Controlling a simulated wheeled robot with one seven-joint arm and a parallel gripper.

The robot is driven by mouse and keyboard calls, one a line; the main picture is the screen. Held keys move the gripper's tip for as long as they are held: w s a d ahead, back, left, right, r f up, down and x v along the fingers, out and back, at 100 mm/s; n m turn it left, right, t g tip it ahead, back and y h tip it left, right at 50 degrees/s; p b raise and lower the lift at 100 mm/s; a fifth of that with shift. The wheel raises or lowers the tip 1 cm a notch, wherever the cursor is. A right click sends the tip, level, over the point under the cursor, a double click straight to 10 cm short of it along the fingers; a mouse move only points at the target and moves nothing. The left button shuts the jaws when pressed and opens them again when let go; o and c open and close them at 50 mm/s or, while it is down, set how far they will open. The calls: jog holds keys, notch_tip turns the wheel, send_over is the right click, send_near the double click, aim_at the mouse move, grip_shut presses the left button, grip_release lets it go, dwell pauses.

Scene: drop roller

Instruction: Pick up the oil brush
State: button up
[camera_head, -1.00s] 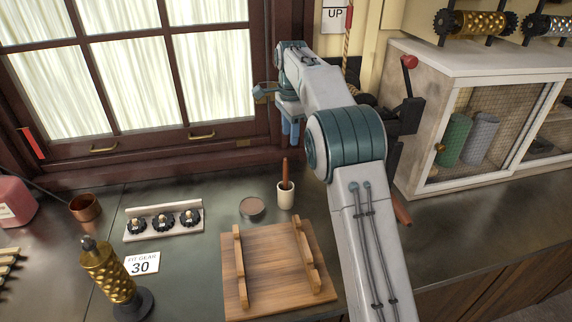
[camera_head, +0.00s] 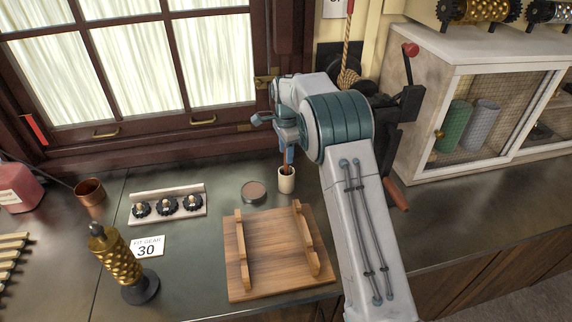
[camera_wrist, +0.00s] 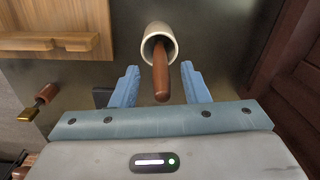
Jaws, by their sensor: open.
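The oil brush shows as a brown wooden handle (camera_wrist: 161,75) standing in a small cream cup (camera_wrist: 157,36). In the head view the cup (camera_head: 287,182) stands behind the wooden board, and the handle's upper part is mostly hidden by my gripper. My gripper (camera_wrist: 160,82) is open, with its blue fingers on either side of the handle in the wrist view. A gap shows between each finger and the handle. In the head view my gripper (camera_head: 288,155) is just above the cup. The brush's lower end is hidden inside the cup.
A wooden board with two rails (camera_head: 265,260) lies in front of the cup. A round tin (camera_head: 254,191) sits left of the cup, close to it. A gear rack (camera_head: 168,204) and a gold roller (camera_head: 122,265) stand further left. A cabinet (camera_head: 420,130) stands at the right.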

jog(key=shift+w+f, duration=0.1)
jog(key=shift+f, duration=0.7)
grip_shut()
jog(key=shift+r, duration=0.1)
